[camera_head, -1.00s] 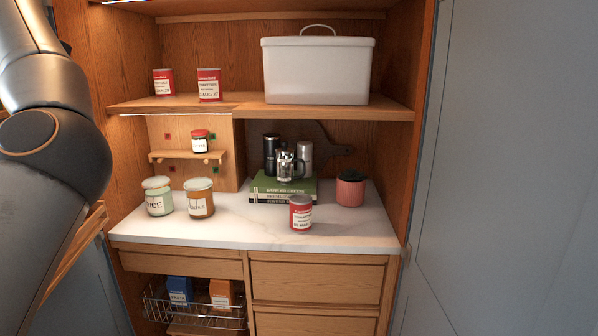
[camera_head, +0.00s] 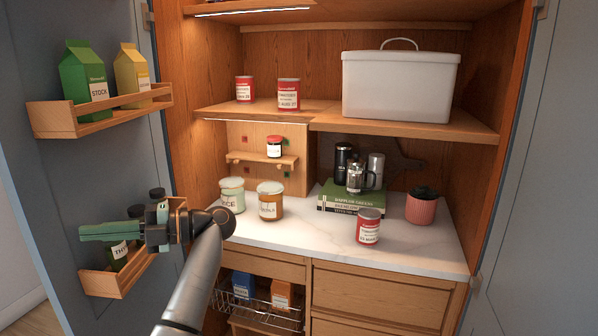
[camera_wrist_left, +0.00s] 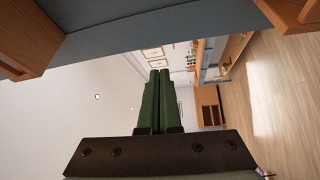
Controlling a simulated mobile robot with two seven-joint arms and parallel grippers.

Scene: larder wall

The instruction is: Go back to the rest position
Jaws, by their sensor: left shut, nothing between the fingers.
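My left gripper (camera_head: 98,231) is at the left of the head view, pointing left, with its green fingers together and nothing between them. It is in front of the open left door, by the lower door rack (camera_head: 118,279), and hides part of the dark bottles there. In the left wrist view the gripper (camera_wrist_left: 159,75) shows its two green fingers side by side, shut and empty. My right gripper is in neither view.
The upper door rack (camera_head: 60,118) holds a green carton (camera_head: 84,75) and a yellow carton (camera_head: 131,72). Jars (camera_head: 269,203), a red can (camera_head: 368,227) and a plant pot (camera_head: 421,207) stand on the marble counter (camera_head: 310,240). A white bin (camera_head: 398,88) is on the shelf.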

